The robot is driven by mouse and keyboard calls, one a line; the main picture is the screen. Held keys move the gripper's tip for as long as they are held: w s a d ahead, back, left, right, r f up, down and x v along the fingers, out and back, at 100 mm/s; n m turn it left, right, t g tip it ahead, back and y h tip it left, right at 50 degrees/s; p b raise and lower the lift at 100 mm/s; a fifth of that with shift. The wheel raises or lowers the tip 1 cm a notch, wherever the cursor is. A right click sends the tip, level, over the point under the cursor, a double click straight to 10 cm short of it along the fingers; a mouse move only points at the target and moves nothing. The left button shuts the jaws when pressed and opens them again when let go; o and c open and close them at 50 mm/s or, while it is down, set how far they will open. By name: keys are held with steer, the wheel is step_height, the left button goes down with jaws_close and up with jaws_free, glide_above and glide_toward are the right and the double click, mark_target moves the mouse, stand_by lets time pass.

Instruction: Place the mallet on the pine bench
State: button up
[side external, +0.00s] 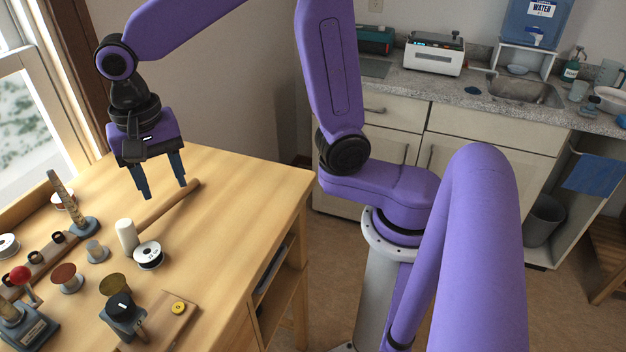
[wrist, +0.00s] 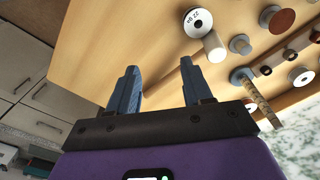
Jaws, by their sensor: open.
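The mallet, with a pale cylindrical head (side external: 127,236) and a long wooden handle (side external: 158,211), lies on the pine bench (side external: 245,195). Its handle runs from the head toward the far right. The head also shows in the wrist view (wrist: 214,47), with part of the handle hidden by my fingers. My gripper (side external: 167,191) points down over the handle, fingers spread and empty. In the wrist view, my gripper's fingers (wrist: 159,66) stand apart over the bench. I cannot tell the exact height of the fingertips above the handle.
A white-and-black spool (side external: 149,255) sits beside the mallet head. Several small knobs, discs, spools and a tool rack crowd the left bench. A small board (side external: 160,322) with a yellow disc lies in front. The bench's right side is clear. A counter with a sink (side external: 524,91) stands behind.

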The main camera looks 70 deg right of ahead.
steer(key=s+d+f+n, duration=0.2)
steer(key=s+d+n, duration=0.4)
steer(key=s+n, duration=0.4)
steer(key=s+d+f+n, duration=0.2)
steer(key=s+d+n, duration=0.4)
steer(key=s+n, duration=0.4)
steer(key=shift+s+y, duration=0.4)
steer(key=shift+s, duration=0.45)
